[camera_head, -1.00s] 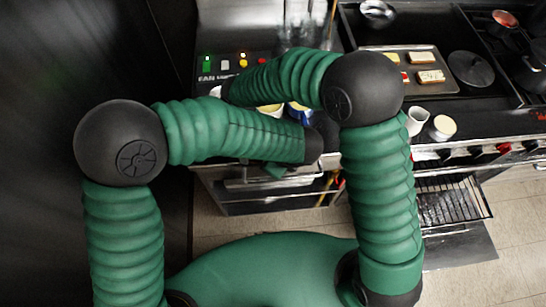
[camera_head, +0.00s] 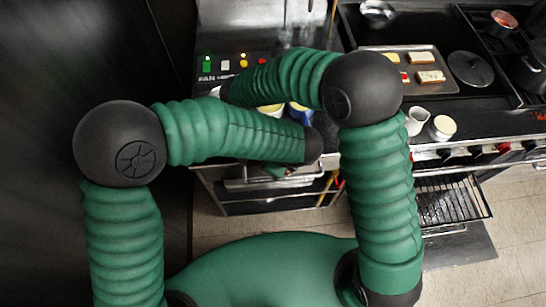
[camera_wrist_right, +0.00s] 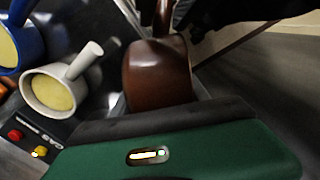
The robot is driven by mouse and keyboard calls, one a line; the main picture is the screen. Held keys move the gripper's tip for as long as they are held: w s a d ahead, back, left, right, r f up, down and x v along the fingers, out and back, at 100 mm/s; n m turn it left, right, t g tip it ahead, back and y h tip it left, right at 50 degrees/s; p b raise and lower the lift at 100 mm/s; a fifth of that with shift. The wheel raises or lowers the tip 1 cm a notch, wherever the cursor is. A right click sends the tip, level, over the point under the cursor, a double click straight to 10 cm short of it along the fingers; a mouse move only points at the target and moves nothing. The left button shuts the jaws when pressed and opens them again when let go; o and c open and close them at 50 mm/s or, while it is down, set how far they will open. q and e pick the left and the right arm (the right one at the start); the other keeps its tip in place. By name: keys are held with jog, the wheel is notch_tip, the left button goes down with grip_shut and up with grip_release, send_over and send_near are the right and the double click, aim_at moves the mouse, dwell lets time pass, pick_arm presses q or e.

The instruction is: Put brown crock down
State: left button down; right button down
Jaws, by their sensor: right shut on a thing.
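The brown crock (camera_wrist_right: 157,75) shows in the right wrist view, a glossy brown vessel with a brown upright part at its top. My right gripper (camera_wrist_right: 165,120) is shut on it; its green and dark housing fills the bottom of this view and the fingertips are hard to make out. In the head view my right arm bends left over the counter, and its gripper and the crock are hidden. My left arm reaches in below it; its gripper (camera_head: 280,170) shows only as a small part, so its jaws cannot be read.
A white handled pot (camera_wrist_right: 50,92) and a blue pot (camera_wrist_right: 30,38), both with yellow contents, stand left of the crock. A tray of toast (camera_head: 440,78), a white jug (camera_head: 416,122) and a lidded jar (camera_head: 442,127) are at the right. A dark wall (camera_head: 90,60) bounds the left.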

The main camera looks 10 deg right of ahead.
jog(key=shift+w+d, duration=0.15)
jog(key=shift+d, duration=0.2)
jog(key=c, duration=0.7)
grip_release()
jog(key=shift+c, duration=0.2)
jog(key=shift+o, duration=1.3)
jog(key=shift+a, duration=0.15)
jog(key=shift+r, duration=0.15)
